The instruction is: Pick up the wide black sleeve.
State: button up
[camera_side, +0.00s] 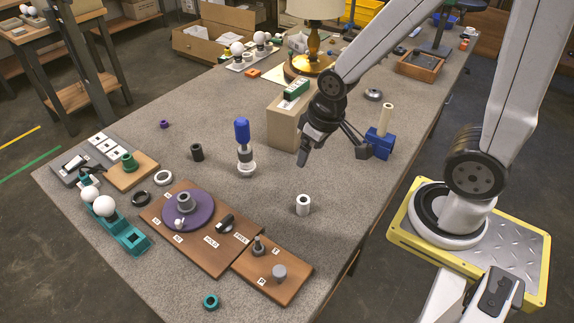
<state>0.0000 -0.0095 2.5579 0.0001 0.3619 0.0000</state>
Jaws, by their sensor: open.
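A short upright black sleeve (197,152) stands on the grey table, left of the blue-topped part. A dark cylinder (225,222) lies tilted on the wooden board, and which of the two is the wide black sleeve is not certain; the standing one looks the more like a sleeve. My gripper (333,153) is open above the table, well to the right of the standing sleeve. One dark finger points down at its left and a thinner one reaches right, near the blue block. I see nothing between the fingers.
A blue-topped part (243,147) stands between the standing sleeve and my gripper. A cardboard box (285,122) is behind my gripper and a blue block (380,143) is right of it. A white sleeve (303,205) stands in front. The purple disc (188,210) sits on the board.

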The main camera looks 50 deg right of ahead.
jog(key=shift+w+v, duration=0.5)
jog(key=shift+v, duration=1.8)
jog(key=w+a+r+n, duration=0.1)
jog(key=w+r+n, duration=0.15)
jog(key=w, duration=1.65)
jog(key=n+t+y, duration=0.1)
jog(key=n+y, duration=0.1)
jog(key=n, duration=0.1)
send_over(196, 147)
notch_tip(196, 147, down, 2)
notch_tip(196, 147, down, 17)
jog(key=shift+s+d+f, duration=0.1)
jog(key=shift+d+f, duration=0.05)
jog(key=shift+f, duration=0.1)
jog(key=shift+f, duration=1.4)
jog(key=shift+x, duration=1.3)
jog(key=shift+r, duration=0.1)
grip_shut()
